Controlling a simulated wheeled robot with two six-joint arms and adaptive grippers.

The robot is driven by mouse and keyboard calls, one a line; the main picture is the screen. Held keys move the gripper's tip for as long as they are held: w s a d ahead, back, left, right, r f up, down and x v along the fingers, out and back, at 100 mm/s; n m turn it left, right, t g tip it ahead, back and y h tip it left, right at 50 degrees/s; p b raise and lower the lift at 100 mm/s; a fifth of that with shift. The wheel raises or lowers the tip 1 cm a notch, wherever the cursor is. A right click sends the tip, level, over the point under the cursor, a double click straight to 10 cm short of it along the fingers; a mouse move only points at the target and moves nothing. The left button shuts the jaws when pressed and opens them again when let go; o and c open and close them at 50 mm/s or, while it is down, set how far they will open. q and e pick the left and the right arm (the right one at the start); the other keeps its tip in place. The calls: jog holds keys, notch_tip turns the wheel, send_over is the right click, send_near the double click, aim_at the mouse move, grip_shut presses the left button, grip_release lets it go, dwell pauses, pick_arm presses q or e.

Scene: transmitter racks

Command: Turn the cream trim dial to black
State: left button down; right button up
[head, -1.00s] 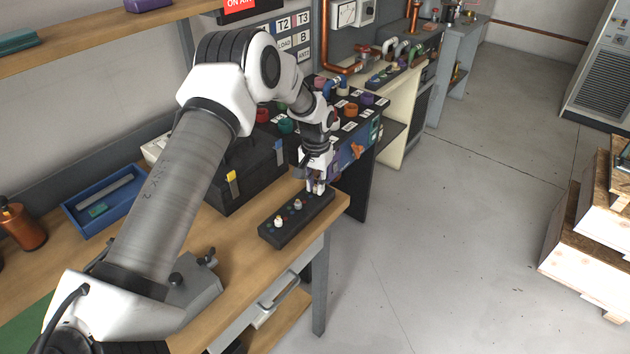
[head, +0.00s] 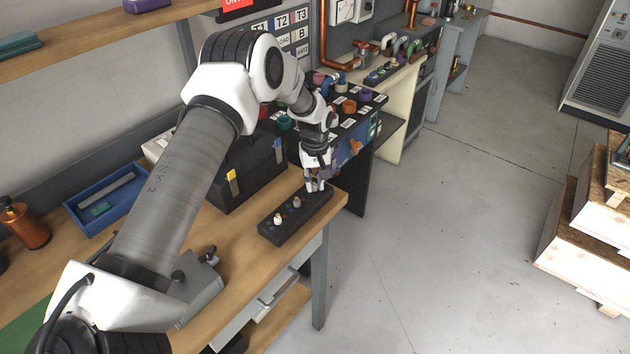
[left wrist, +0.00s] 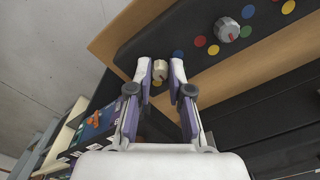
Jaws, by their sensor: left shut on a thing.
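A long black control box (head: 287,229) lies on the wooden bench near its front edge, with pale dials and coloured dots on top. My left gripper (head: 316,186) points down at the box's far right end. In the left wrist view, the left gripper (left wrist: 159,72) is shut on the cream trim dial (left wrist: 159,67), one finger on each side of it. Blue and red dots (left wrist: 178,55) show beside it; a yellow dot is partly hidden. I cannot tell where its pointer stands. A grey dial (left wrist: 227,29) with a red mark sits apart on the box (left wrist: 150,40).
A dark case (head: 243,180) with a yellow latch stands behind the control box. A blue tray (head: 108,196) and a brown bottle (head: 24,225) are farther left. A rack with coloured knobs (head: 350,107) stands beyond the bench.

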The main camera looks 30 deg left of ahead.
aim_at(315, 185)
pick_arm(q)
jog(key=shift+f, duration=0.1)
dwell(0.3)
jog(key=c, duration=1.2)
grip_release()
jog(key=shift+o, duration=0.6)
jog(key=shift+w+a+f, duration=0.1)
jog(key=shift+w+a, duration=0.05)
notch_tip(315, 185, up, 12)
